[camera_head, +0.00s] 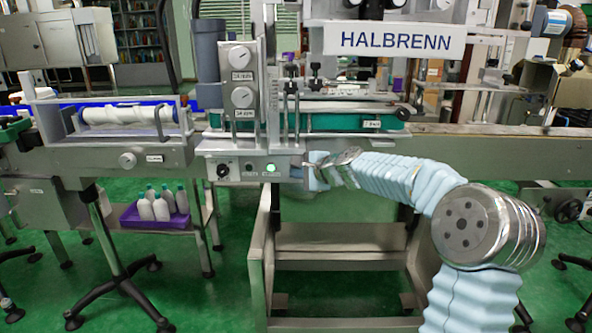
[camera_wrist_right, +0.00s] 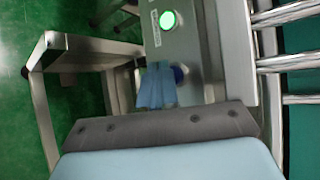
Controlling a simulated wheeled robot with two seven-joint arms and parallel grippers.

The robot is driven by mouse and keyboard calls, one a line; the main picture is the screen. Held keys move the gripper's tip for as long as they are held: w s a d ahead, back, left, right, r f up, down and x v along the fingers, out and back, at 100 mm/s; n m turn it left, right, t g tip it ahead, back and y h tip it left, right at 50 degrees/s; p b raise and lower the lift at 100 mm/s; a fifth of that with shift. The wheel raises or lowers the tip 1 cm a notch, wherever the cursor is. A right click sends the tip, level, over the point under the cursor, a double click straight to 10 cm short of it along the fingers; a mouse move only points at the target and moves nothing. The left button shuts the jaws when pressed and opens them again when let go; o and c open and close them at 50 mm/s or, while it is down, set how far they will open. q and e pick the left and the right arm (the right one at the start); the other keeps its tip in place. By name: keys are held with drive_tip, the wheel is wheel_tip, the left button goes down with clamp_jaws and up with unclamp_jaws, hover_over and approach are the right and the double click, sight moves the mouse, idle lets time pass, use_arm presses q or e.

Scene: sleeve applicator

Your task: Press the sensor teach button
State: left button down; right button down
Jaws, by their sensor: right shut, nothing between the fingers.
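The control panel (camera_head: 250,178) of the machine faces me in the head view, with a lit green button (camera_head: 270,168) and a black knob (camera_head: 222,171) on it. The green button also shows in the wrist view (camera_wrist_right: 167,20). My right gripper (camera_head: 308,166) is at the panel's right end, right of the green button. In the wrist view its blue fingers (camera_wrist_right: 158,80) are shut and empty. A dark blue round part (camera_wrist_right: 179,73), perhaps the teach button, shows just right of the fingertips and is partly hidden. I cannot tell whether they touch. My left gripper is out of view.
Two dials (camera_head: 242,87) stand above the panel. The conveyor (camera_head: 480,152) runs across the scene. Metal rods (camera_wrist_right: 290,62) lie right of the panel in the wrist view. A purple tray (camera_head: 158,218) with several bottles sits lower left.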

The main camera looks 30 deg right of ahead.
drive_tip(key=shift+w+d+r+p, duration=0.2)
drive_tip(key=shift+d+r+p, duration=0.15)
drive_tip(key=shift+r, duration=0.2)
idle(0.8)
drive_tip(key=shift+s+a+f+b, duration=0.1)
drive_tip(key=shift+a+f+b, duration=0.15)
drive_tip(key=shift+b, duration=0.2)
drive_tip(key=s+a+b, duration=0.1)
drive_tip(key=s+b, duration=0.1)
drive_tip(key=s, duration=0.1)
drive_tip(key=s+a+b, duration=0.1)
drive_tip(key=shift+s+a+f, duration=0.2)
drive_tip(key=shift+a+f, duration=0.05)
drive_tip(key=shift+a, duration=0.1)
idle(0.9)
